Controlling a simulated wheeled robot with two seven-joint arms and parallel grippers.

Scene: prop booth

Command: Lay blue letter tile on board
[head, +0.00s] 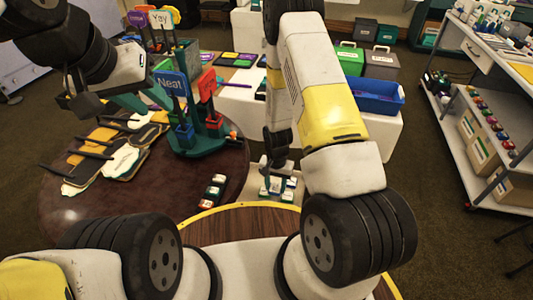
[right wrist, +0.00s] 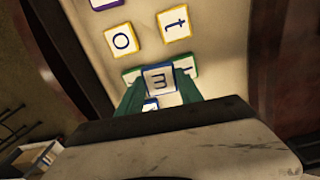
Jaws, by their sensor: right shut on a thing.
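My right gripper (head: 275,186) reaches down over the pale board (head: 290,170). In the right wrist view its green fingers (right wrist: 161,88) are shut on a blue-edged tile with the letter m (right wrist: 159,78). The board (right wrist: 215,62) lies under it, but whether the m tile touches the board is unclear. A green-edged tile is partly hidden behind the m tile, and another blue-edged tile (right wrist: 150,104) shows between the fingers. Yellow-edged tiles, o (right wrist: 122,39) and t (right wrist: 174,22), lie farther up the board. My left gripper (head: 140,98) is over the round table; its fingertips are unclear.
A white table behind holds a blue bin (head: 380,100). A shelf cart (head: 495,110) stands at right.

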